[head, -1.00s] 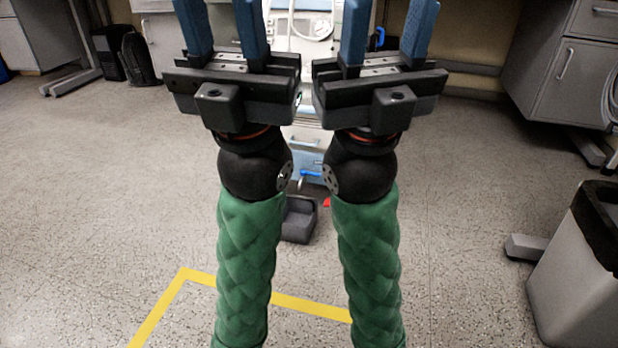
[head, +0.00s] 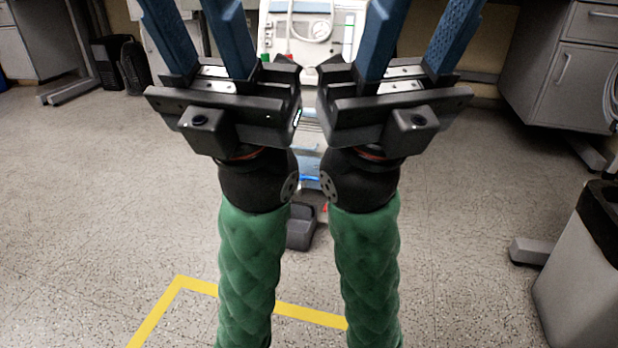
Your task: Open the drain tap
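A white medical machine (head: 294,40) with a round gauge (head: 320,29) and pale tubing stands beyond my arms, partly hidden by my grippers. I cannot make out a drain tap for certain. A small blue part (head: 309,178) shows low on the machine, in the gap between my forearms. My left gripper (head: 190,12) is raised in front of the machine, its blue fingers apart with nothing between them. My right gripper (head: 427,12) is raised beside it, also open and empty. The fingertips run up to the picture's top edge.
A grey foot-like block (head: 300,228) is on the floor between my forearms. Yellow tape (head: 310,315) marks the floor. A bin (head: 580,275) stands at right, and cabinets (head: 565,75) stand at back right. The floor on both sides is open.

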